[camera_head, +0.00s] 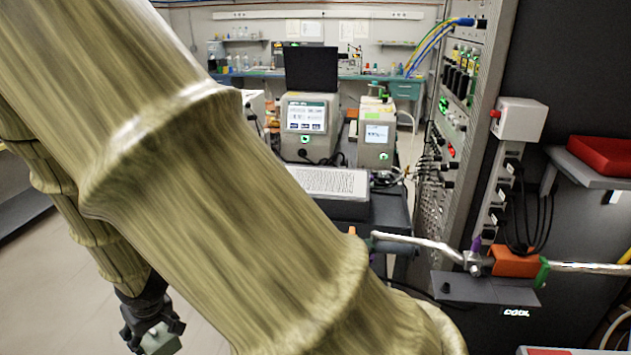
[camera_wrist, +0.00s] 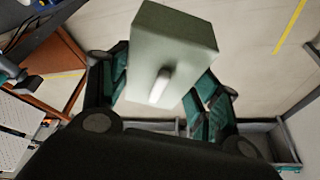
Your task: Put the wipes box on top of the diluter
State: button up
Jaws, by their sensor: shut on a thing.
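My gripper (camera_wrist: 165,92) is shut on the wipes box (camera_wrist: 172,45), a grey-green box with a white wipe sticking out of one face. In the wrist view the box sits between the two teal-padded fingers. In the head view my gripper (camera_head: 150,325) hangs low at the bottom left, with the box (camera_head: 161,342) in it over the floor. Two instruments with lit screens stand in the middle distance: a larger one (camera_head: 305,142) with a black screen on top, and a smaller one (camera_head: 375,157) with small items on top. I cannot tell which is the diluter.
My arm covers much of the head view. An open laptop-like keyboard unit (camera_head: 335,190) lies in front of the instruments. A tall rack (camera_head: 465,130) with cables stands at the right. A metal pipe (camera_head: 420,240) juts across in front. Open floor (camera_head: 60,290) shows at the left.

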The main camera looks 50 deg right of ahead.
aim_at(322, 180)
jog(key=z, duration=1)
jog(key=i, duration=0.1)
